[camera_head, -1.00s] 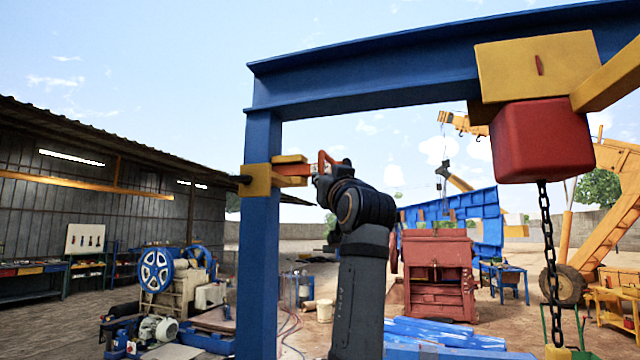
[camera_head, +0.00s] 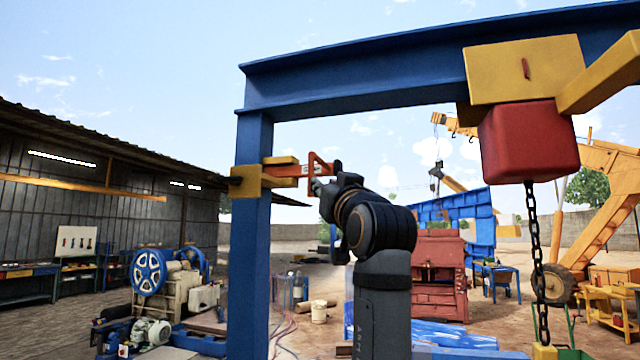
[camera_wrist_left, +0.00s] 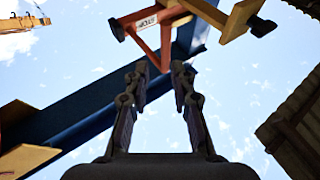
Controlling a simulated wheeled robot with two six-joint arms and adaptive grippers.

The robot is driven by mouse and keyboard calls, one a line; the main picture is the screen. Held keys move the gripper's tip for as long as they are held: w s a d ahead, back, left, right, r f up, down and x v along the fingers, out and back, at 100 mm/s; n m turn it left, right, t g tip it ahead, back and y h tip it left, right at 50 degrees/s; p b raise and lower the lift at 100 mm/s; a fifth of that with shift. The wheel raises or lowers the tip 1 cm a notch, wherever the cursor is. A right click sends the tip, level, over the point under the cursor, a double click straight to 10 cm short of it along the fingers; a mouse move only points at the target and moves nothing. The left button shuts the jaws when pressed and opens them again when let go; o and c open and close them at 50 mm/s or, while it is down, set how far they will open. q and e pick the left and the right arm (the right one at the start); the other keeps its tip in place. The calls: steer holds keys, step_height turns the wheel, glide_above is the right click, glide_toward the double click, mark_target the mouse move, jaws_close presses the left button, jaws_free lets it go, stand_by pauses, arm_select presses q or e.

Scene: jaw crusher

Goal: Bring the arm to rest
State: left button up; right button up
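My left arm rises from the bottom middle of the head view, bent at a dark elbow. Its gripper (camera_head: 316,187) is by the blue post, just right of and below an orange triangular handle (camera_head: 312,165). In the left wrist view the two fingers (camera_wrist_left: 160,70) stand apart with sky between them. The orange handle (camera_wrist_left: 143,45) shows ahead of the fingertips, its lower corner lined up with the gap. No object is gripped; I cannot tell how close the handle is in depth. My right gripper is in neither view.
A blue gantry post (camera_head: 251,270) with a yellow clamp (camera_head: 249,181) stands left of my arm. A red block (camera_head: 528,140) and chain (camera_head: 537,260) hang at right. A red crusher (camera_head: 440,280) stands behind. Open sky lies above the arm, under the beam.

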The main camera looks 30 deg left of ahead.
arm_select(q)
steer(key=shift+s+d+f, duration=0.2)
steer(key=shift+s+f, duration=0.1)
steer(key=shift+s, duration=0.15)
